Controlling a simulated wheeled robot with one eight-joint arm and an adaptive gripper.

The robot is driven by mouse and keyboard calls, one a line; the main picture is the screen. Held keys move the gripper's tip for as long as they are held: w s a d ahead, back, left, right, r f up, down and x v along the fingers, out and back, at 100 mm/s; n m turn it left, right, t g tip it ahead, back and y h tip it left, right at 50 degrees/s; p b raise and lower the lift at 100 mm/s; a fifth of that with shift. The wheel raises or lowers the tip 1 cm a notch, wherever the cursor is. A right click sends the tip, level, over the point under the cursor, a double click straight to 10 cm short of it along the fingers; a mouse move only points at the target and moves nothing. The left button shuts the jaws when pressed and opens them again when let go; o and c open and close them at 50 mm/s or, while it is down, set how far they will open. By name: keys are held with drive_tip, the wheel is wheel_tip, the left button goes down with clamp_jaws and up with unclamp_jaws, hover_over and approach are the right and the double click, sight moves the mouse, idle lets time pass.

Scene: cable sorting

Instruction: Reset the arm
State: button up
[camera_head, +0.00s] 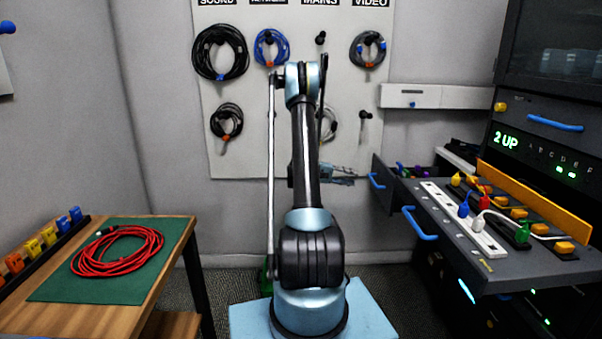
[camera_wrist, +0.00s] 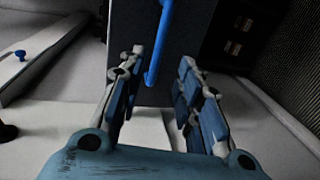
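My arm stands upright in the middle of the head view, in front of the cable board. My gripper (camera_head: 338,174) shows only partly there, low behind the arm and left of the drawer unit. In the wrist view my gripper (camera_wrist: 162,72) is open, its two blue-padded fingers well apart with nothing held. A blue bar handle (camera_wrist: 159,45) on a dark front shows beyond the fingers, nearer the left one. I cannot tell whether that finger touches it.
A pegboard (camera_head: 268,150) holds several coiled cables. A wooden table (camera_head: 178,252) at left bears a red cable coil (camera_head: 118,250) on a green mat (camera_head: 75,285). At right, an open drawer (camera_head: 475,262) holds a white power strip (camera_head: 455,210); a smaller drawer (camera_head: 385,188) also stands out.

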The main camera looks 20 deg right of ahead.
drive_tip(key=s+a+r+n+t+y, duration=0.2)
drive_tip(key=s+a+r+t+y, duration=0.35)
drive_tip(key=s+a+r, duration=0.9)
drive_tip(key=s+a+f+y, duration=0.4)
drive_tip(key=s+a, duration=0.8)
drive_tip(key=s+a+f+n+y, duration=0.1)
drive_tip(key=s+a+f+y, duration=0.4)
drive_tip(key=s+a, duration=0.7)
drive_tip(key=shift+s+f+t, duration=0.2)
drive_tip(key=shift+s+t, duration=0.15)
drive_tip(key=shift+s, duration=0.45)
